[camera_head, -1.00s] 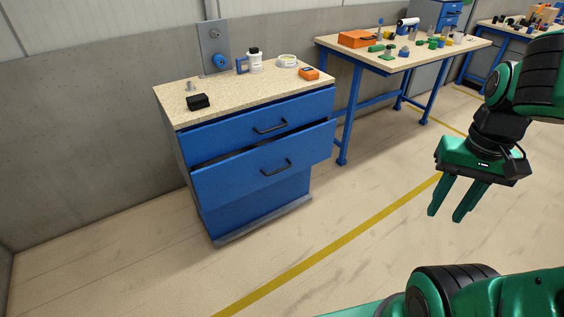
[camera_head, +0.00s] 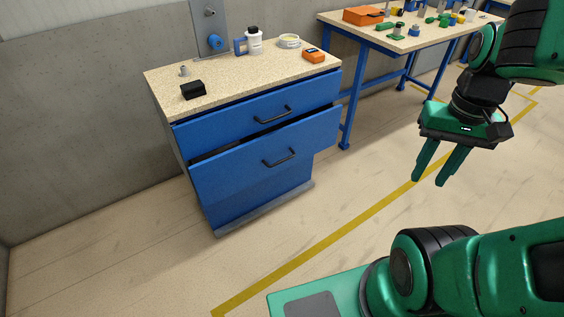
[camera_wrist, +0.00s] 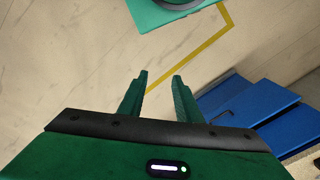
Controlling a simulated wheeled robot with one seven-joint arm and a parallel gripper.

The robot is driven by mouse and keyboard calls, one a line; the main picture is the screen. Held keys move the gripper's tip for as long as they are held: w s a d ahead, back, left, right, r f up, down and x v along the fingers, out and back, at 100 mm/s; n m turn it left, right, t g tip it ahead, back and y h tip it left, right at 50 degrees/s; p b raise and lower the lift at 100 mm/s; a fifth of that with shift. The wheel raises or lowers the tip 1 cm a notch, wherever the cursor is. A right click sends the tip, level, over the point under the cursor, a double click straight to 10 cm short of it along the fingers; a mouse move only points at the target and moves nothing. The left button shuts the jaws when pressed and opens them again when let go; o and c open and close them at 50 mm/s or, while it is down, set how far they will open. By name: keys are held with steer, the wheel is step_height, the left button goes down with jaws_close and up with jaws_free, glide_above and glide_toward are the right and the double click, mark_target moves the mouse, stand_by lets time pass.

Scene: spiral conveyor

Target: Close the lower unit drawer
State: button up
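The blue lower drawer (camera_head: 250,172) of the cabinet is pulled out, with a dark gap along its top edge. It has a black bar handle (camera_head: 280,157). The blue upper drawer (camera_head: 235,124), with its own black handle (camera_head: 273,114), sits above and looks less far out. My green gripper (camera_head: 431,182) is to the right of the cabinet, apart from it, with fingers pointing down. It is open and empty; in the wrist view the fingers (camera_wrist: 160,77) stand apart, with blue drawer fronts (camera_wrist: 245,112) at the lower right.
The cabinet top (camera_head: 230,83) carries a black box (camera_head: 193,90), a white bottle (camera_head: 254,42), a round container (camera_head: 289,41) and an orange device (camera_head: 313,56). A workbench (camera_head: 400,42) with blue legs stands at the back right. Floor in front of the cabinet is clear, with a yellow line (camera_head: 330,239).

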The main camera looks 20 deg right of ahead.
steer(key=w+f+n, duration=0.2)
steer(key=w+f, duration=0.4)
steer(key=w, duration=0.6)
steer(key=m+t+y, duration=0.7)
steer(key=t+y, duration=0.3)
steer(key=t, duration=0.2)
glide_toward(283, 161)
steer(key=x, duration=1)
steer(key=shift+w+d+f, duration=0.2)
steer(key=shift+w+f, duration=0.1)
steer(key=shift+w, duration=0.1)
jaws_close()
